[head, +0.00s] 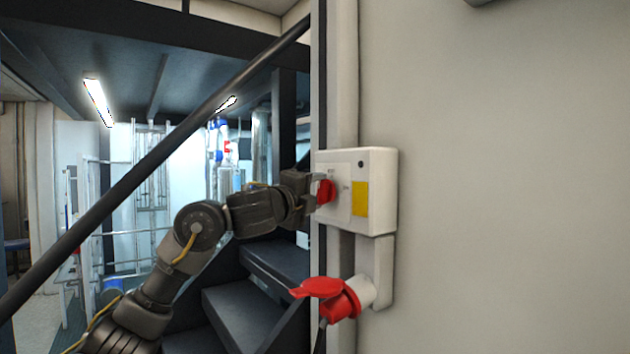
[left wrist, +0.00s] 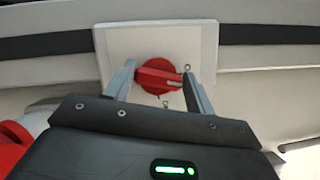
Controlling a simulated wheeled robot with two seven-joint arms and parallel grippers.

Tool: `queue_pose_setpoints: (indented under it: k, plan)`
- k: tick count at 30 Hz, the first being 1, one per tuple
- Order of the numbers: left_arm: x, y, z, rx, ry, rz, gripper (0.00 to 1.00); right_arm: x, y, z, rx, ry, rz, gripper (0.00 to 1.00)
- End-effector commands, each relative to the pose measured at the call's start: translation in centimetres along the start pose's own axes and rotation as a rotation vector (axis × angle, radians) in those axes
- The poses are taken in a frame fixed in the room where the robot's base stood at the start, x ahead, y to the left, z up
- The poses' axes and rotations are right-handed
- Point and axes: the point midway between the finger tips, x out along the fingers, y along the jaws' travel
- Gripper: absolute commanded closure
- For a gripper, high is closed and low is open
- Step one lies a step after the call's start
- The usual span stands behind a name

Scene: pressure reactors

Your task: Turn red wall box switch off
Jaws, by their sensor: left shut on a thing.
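The red wall box switch (head: 325,191) is a rotary knob on the front of a white wall box (head: 380,165). The box also carries a yellow label. In the left wrist view the red knob (left wrist: 158,76) shows a raised handle bar lying nearly level, tilted slightly. My left gripper (head: 318,190) is at the knob, with one finger on each side of it. In the left wrist view the gripper (left wrist: 158,80) is shut on the knob's handle. My right gripper is in neither view.
A red plug with an open flap (head: 335,298) sits in a socket below the box. A dark handrail (head: 150,180) slopes across the left, and dark stairs (head: 240,310) lie behind my left arm. The wall (head: 510,200) right of the box is bare.

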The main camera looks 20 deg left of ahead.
Motion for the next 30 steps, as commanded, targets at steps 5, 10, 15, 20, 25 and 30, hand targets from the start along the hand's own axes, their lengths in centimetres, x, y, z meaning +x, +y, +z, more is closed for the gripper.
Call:
queue_pose_setpoints:
  k: [5, 10, 15, 20, 25, 30]
  plan:
    - [0.1, -0.5, 0.1, -0.112, 0.001, 0.047, 0.68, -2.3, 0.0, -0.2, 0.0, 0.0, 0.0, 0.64]
    - [0.0, -0.4, 0.1, -0.191, 0.001, 0.079, 0.68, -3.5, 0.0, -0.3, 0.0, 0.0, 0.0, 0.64]
    - [0.0, -0.2, 0.0, -0.238, 0.001, 0.098, 0.68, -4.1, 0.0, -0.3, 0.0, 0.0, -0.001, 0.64]
    - [0.0, -0.1, 0.0, -0.258, 0.001, 0.106, 0.68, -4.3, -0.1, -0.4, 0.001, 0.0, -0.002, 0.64]
    - [0.0, 0.0, 0.0, -0.263, 0.001, 0.107, 0.68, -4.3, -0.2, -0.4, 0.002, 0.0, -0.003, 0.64]
    - [0.0, 0.0, 0.0, -0.263, 0.002, 0.107, 0.68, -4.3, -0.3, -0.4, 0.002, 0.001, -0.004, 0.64]
